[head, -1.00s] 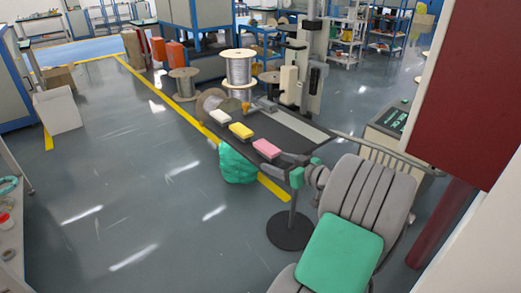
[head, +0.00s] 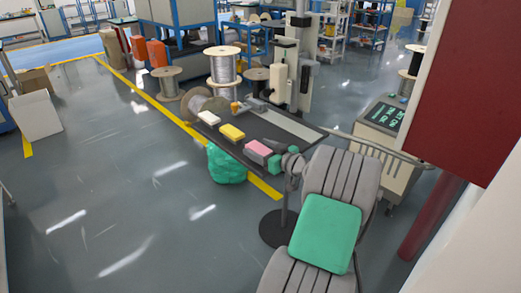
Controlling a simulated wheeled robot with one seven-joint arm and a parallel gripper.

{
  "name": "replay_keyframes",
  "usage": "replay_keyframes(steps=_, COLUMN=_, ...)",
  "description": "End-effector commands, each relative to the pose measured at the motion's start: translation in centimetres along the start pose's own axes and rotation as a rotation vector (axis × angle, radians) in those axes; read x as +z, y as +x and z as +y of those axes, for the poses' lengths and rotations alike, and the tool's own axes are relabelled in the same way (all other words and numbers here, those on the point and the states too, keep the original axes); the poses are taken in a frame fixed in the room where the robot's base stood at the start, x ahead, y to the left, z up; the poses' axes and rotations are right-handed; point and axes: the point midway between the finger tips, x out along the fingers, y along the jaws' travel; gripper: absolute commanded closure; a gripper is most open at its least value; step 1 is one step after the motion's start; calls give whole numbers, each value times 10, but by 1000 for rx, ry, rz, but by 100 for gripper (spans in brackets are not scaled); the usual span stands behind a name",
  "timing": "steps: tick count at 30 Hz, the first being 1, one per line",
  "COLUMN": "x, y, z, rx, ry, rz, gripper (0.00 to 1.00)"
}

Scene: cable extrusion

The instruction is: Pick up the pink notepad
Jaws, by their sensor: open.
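The pink notepad (head: 258,147) lies on the dark tabletop (head: 232,158), at the near right end of a row of three blocks. My gripper (head: 267,153), grey with green parts, is at the notepad's right end. It is open, with one jaw on the near side of the notepad and one towards the far side. The fingertips are small in the head view, and I cannot tell whether they touch the notepad. The notepad's right end is partly hidden by the gripper.
A yellow block (head: 232,132) and a white block (head: 209,117) lie to the left on the same table. A cable spool (head: 222,66) and a post stand behind. A green bag (head: 226,165) sits on the floor beside the table.

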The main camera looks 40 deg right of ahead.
Motion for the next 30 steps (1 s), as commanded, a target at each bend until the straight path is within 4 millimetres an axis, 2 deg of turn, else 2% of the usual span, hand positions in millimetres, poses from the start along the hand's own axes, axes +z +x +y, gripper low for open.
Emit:
replay_keyframes(steps=3, x=0, y=-1, z=0, rx=1, ry=0, rz=0, gripper=34)
replay_keyframes(steps=27, x=0, y=-2, z=1, rx=2, ry=1, rz=0, gripper=98)
replay_keyframes(steps=30, x=0, y=-2, z=1, rx=2, ry=1, rz=0, gripper=98)
